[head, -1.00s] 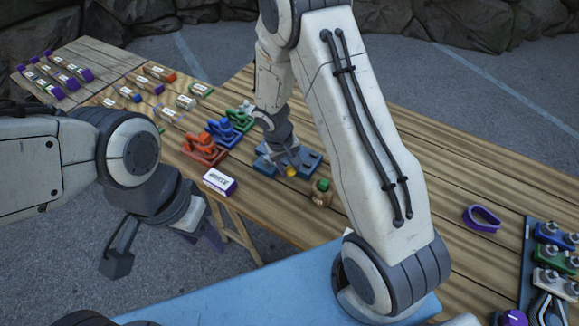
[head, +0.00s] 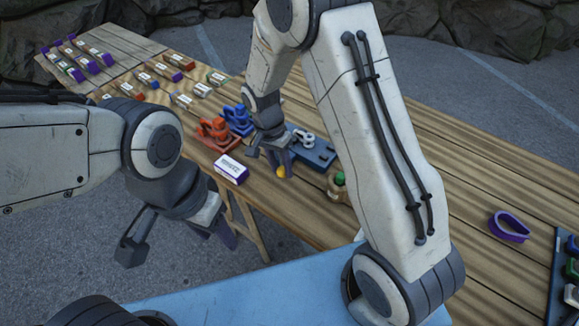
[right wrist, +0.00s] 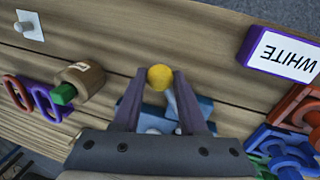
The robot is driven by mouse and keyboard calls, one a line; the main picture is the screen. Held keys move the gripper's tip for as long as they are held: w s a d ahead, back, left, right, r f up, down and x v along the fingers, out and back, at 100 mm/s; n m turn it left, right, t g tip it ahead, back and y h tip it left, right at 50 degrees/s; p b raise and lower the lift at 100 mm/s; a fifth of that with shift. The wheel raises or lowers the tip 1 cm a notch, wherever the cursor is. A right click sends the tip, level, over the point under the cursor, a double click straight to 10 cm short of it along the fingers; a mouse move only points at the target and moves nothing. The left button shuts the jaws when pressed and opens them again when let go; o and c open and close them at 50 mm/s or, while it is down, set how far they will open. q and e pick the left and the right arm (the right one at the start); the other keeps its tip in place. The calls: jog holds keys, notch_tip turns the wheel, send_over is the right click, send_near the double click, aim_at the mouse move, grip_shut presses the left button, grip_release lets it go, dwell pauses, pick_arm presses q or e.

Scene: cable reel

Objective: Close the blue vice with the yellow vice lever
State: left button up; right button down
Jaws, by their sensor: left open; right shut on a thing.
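The yellow lever knob (head: 281,172) is at my right gripper (head: 276,168), toward the near table edge. In the right wrist view the yellow knob (right wrist: 160,77) lies between the fingertips of the right gripper (right wrist: 163,84). Blue parts of the vice (right wrist: 203,106) show between and behind the fingers, and the lever shaft is mostly hidden. My left gripper (head: 178,238) is open and empty, off the table's near edge.
A white-labelled purple block (head: 231,168) is near the table edge. An orange vice (head: 215,134) and another blue device (head: 238,119) stand left of my right gripper. A wooden piece with green (head: 338,185) is to its right. A purple ring (head: 509,227) lies farther right.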

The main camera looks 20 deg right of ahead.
jog(key=shift+w+a+m, duration=0.3)
jog(key=shift+a+m, duration=0.45)
jog(key=shift+m, duration=0.25)
jog(key=a+m, duration=0.1)
jog(key=w+m, duration=0.1)
jog(key=shift+a+m+y, duration=0.35)
jog(key=shift+m+y, duration=0.05)
jog(key=w+a+m, duration=0.1)
jog(key=m+p, duration=0.1)
jog(key=m, duration=0.1)
jog(key=shift+w+a+r+g+y, duration=0.1)
jog(key=shift+w+a+g+y, duration=0.2)
jog(key=shift+w+a, duration=0.05)
jog(key=shift+w+a+m+p, duration=0.4)
jog(key=shift+w+m, duration=0.3)
jog(key=shift+m, duration=0.4)
jog(key=shift+y, duration=0.3)
jog(key=shift+c, duration=2.3)
grip_release()
notch_tip(320, 180, up, 10)
jog(key=w+b, duration=0.1)
jog(key=w, duration=0.1)
jog(key=shift+d+b, duration=0.15)
jog(key=shift+b, duration=0.25)
